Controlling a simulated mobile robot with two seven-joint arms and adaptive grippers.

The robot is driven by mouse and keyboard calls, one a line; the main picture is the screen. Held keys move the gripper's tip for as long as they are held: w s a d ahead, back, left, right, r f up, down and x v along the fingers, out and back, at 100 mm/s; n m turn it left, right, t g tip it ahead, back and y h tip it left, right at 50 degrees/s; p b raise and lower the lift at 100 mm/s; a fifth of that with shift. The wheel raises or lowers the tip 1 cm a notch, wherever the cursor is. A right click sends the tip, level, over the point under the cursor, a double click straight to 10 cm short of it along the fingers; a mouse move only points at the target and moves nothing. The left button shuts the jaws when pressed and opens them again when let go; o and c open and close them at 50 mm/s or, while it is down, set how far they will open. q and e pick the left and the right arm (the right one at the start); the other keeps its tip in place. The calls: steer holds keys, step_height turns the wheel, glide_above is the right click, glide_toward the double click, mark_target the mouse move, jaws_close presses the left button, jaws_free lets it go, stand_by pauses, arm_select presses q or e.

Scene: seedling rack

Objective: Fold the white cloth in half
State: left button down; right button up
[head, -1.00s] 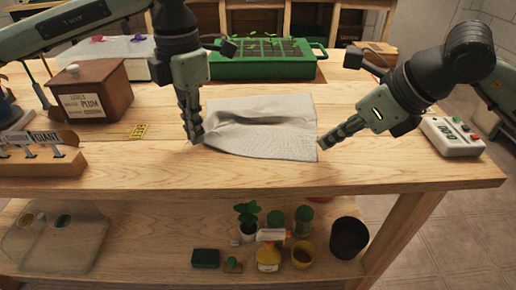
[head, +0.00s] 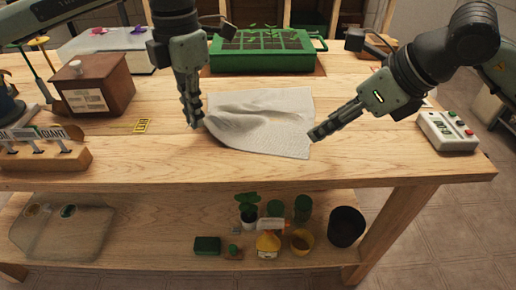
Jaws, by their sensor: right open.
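The white cloth (head: 265,115) lies on the wooden table, mostly spread out, with soft wrinkles across its left and middle parts. Its front-left edge runs at a slant. My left gripper (head: 196,123) points down at the cloth's left edge, its fingertips at or very near the fabric; whether they pinch it is unclear. My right gripper (head: 314,136) is open at the cloth's right edge, reaching in from the right, with its fingertips beside or just over the edge. Whether they touch the cloth is unclear.
A green seedling tray (head: 262,67) stands behind the cloth. A wooden box (head: 110,98) and a label holder (head: 45,160) are at left. A white device with buttons (head: 448,132) is at right. The table's front strip (head: 250,175) is clear.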

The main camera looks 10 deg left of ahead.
mark_target(301, 154)
steer(key=shift+a, duration=0.2)
steer(key=c, duration=0.3)
steer(key=shift+a+r, duration=0.2)
steer(key=shift+a, duration=0.15)
steer(key=a+g, duration=0.1)
steer(key=a+r+g+h, duration=0.1)
steer(key=s+a+r+g+h, duration=0.1)
steer(key=a, duration=0.1)
steer(key=shift+a+m, duration=0.1)
steer(key=shift+m, duration=0.3)
steer(key=shift+d+f+m+g+h, duration=0.15)
steer(key=shift+f+m+h, duration=0.3)
steer(key=shift+f, duration=0.65)
steer(key=shift+d+f+m+g+h, duration=0.1)
steer(key=shift+f+m+g+h, duration=0.1)
steer(key=shift+f+h, duration=0.7)
steer(key=shift+d+f+m+g+h, duration=0.15)
steer(key=shift+f+m+h, duration=0.2)
steer(key=shift+f, duration=0.95)
steer(key=shift+c, duration=0.6)
steer(key=shift+f, duration=0.1)
steer(key=c, duration=0.7)
